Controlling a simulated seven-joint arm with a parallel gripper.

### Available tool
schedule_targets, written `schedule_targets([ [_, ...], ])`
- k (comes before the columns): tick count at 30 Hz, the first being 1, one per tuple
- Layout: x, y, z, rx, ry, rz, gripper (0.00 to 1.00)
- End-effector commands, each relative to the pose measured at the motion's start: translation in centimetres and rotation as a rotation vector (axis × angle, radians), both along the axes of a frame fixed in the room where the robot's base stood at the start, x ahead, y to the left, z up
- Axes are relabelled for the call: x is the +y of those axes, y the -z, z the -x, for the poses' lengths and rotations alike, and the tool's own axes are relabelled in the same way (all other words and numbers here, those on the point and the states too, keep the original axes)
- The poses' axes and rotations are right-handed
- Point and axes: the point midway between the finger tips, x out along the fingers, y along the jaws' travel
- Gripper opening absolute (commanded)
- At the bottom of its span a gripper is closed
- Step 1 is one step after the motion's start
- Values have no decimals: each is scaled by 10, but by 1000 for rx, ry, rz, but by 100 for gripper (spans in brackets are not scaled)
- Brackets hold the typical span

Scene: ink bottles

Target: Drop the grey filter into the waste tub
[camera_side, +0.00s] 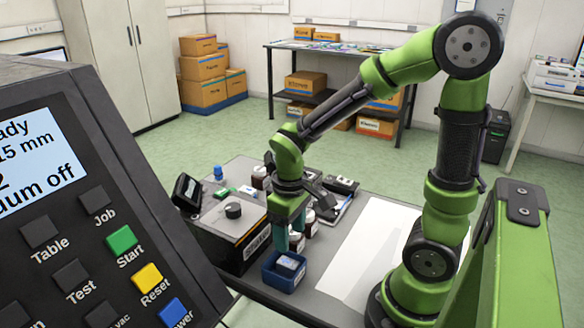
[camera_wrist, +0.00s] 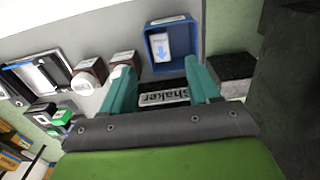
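The blue waste tub (camera_side: 272,284) stands at the front of the table in the side view. It also shows at the top middle of the wrist view (camera_wrist: 149,55). A grey block with a white label, which looks like the filter (camera_side: 289,263), lies inside the tub. In the wrist view the label on the filter (camera_wrist: 161,46) carries a blue arrow. My gripper (camera_side: 290,238) points down above the tub. In the wrist view its teal fingers (camera_wrist: 157,68) are apart, with nothing held between them.
The black shaker (camera_side: 226,245) with a grey top and dark knob stands left of the tub. Brown bottles with white caps (camera_wrist: 88,75) stand close by my fingers in the wrist view. A white sheet (camera_side: 372,250) lies on the table to the right, clear of objects.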

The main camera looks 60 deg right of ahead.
Motion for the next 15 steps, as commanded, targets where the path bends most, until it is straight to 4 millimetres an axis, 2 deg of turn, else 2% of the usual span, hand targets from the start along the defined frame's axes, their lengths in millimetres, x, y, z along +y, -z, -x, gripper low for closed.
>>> schedule_targets([
  [8,0,-2,0,-2,0,0,61],
  [11,0,-11,-1,-4,1,0,61],
  [15,0,-37,-2,-9,1,0,61],
])
